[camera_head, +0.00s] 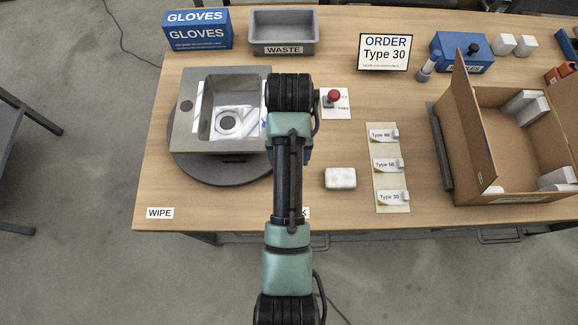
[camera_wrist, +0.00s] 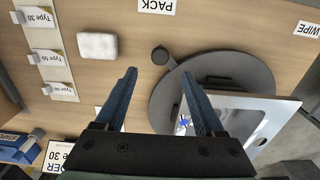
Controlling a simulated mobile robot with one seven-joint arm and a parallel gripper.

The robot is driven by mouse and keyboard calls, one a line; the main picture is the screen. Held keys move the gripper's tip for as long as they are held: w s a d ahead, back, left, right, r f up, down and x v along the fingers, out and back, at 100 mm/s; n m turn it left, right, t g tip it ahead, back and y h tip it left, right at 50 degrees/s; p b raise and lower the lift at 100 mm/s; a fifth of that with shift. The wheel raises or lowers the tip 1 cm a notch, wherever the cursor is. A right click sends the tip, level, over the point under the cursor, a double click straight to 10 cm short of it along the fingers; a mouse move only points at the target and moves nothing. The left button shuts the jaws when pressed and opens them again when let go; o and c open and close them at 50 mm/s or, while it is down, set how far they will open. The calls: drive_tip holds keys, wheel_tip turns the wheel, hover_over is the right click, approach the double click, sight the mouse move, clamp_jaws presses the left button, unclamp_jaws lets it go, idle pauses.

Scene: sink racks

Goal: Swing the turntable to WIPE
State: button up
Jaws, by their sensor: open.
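The turntable (camera_head: 215,175) is a dark grey disc on the left of the wooden table, with a grey sink (camera_head: 182,141) on it. In the wrist view the turntable (camera_wrist: 237,68) has a short arm ending in a round dark knob (camera_wrist: 160,55), on its side towards the PACK label (camera_wrist: 156,5). The WIPE label (camera_head: 160,213) is at the table's front left; it also shows in the wrist view (camera_wrist: 305,28). My gripper (camera_wrist: 157,74) is open and empty, with the knob seen just beyond and between its blue fingertips. My arm hides the knob and most of PACK in the head view.
A white block (camera_head: 340,177) and a card strip with several Type labels (camera_head: 391,208) lie right of my arm. A red-topped button (camera_head: 333,97) stands behind. An open carton (camera_head: 480,150) is at the right, a WASTE bin (camera_head: 284,48) at the back.

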wheel_tip(320, 180, down, 9)
drive_tip(key=shift+w+r, duration=0.1)
drive_tip(key=shift+w, duration=0.05)
clamp_jaws()
idle(0.5)
idle(1.0)
